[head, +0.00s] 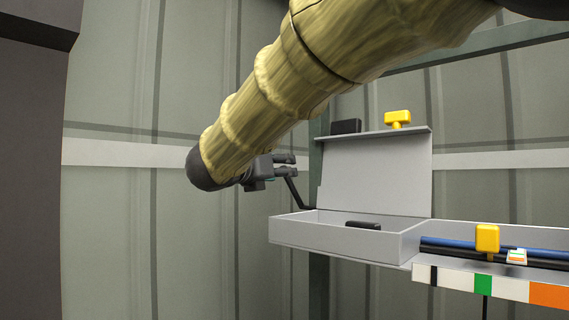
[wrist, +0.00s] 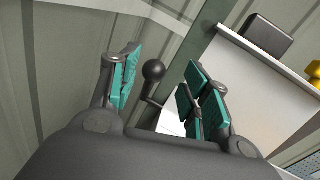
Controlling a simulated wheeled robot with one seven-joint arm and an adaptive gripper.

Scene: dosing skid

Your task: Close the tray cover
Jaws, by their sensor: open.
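The grey tray (head: 290,231) is open, with its flat cover (head: 385,175) standing upright at the back. The cover also shows in the wrist view (wrist: 250,95) at the right. A thin black lever (head: 295,192) rises at the tray's left side. In the wrist view its round black knob (wrist: 153,70) appears between my fingers. My gripper (head: 288,166) is open beside the cover's left edge, around the lever's upper end. I cannot tell whether a finger touches the knob. A small dark block (head: 363,225) lies inside the tray.
A black box (head: 346,126) and a yellow knob (head: 397,118) sit at the cover's top edge. At the right, an open trough holds blue and black pipes (head: 455,245) and a yellow handle (head: 487,238).

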